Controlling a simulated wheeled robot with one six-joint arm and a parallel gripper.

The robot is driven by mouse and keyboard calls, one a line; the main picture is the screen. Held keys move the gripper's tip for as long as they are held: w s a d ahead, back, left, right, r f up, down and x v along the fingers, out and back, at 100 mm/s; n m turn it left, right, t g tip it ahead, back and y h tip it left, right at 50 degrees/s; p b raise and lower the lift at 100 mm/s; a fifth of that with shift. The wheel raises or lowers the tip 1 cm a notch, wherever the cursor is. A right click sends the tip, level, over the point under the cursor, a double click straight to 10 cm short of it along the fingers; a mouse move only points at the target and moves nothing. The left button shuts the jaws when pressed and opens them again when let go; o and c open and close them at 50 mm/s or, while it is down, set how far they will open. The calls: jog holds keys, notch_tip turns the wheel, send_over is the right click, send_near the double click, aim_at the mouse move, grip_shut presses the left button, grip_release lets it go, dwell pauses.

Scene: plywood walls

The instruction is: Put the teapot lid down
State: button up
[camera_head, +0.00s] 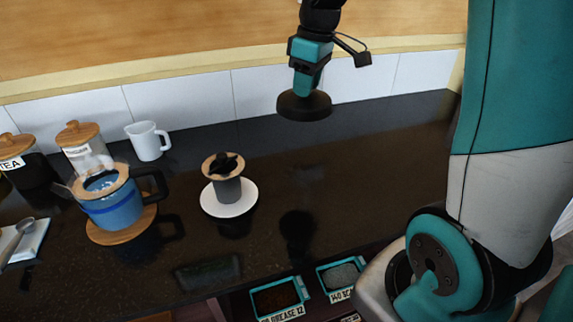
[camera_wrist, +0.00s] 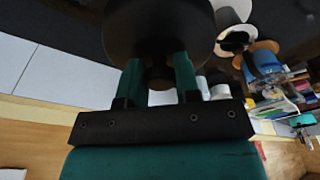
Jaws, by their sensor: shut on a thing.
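My gripper (camera_head: 306,88) is shut on the dark round teapot lid (camera_head: 304,106) and holds it above the black counter, right of the middle. In the wrist view the lid (camera_wrist: 160,28) fills the top, and my gripper's two teal fingers (camera_wrist: 158,76) close on its knob. The blue teapot (camera_head: 112,208), with a black handle and wooden rim, stands on a round wooden coaster (camera_head: 100,238) at the left. The lid is well apart from the teapot.
A grey cup with a wooden-rimmed top (camera_head: 228,187) stands on a white saucer (camera_head: 214,208). A white mug (camera_head: 149,140) and wooden-lidded jars (camera_head: 84,151) stand behind. An open drawer with boxes (camera_head: 278,298) lies at the front. The counter's right part (camera_head: 390,140) is clear.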

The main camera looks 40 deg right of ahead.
jog(key=shift+w+a+f+p, duration=0.1)
jog(key=shift+f+p, duration=0.1)
jog(key=shift+f, duration=3.1)
jog(key=shift+w+d+f+p, duration=0.1)
jog(key=shift+f+p, duration=0.1)
jog(key=shift+f, duration=3.15)
jog(key=shift+w+a+f+p, duration=0.1)
jog(key=shift+f+p, duration=0.1)
jog(key=shift+f, duration=3.1)
jog(key=shift+s+f, duration=0.1)
jog(key=o, duration=0.9)
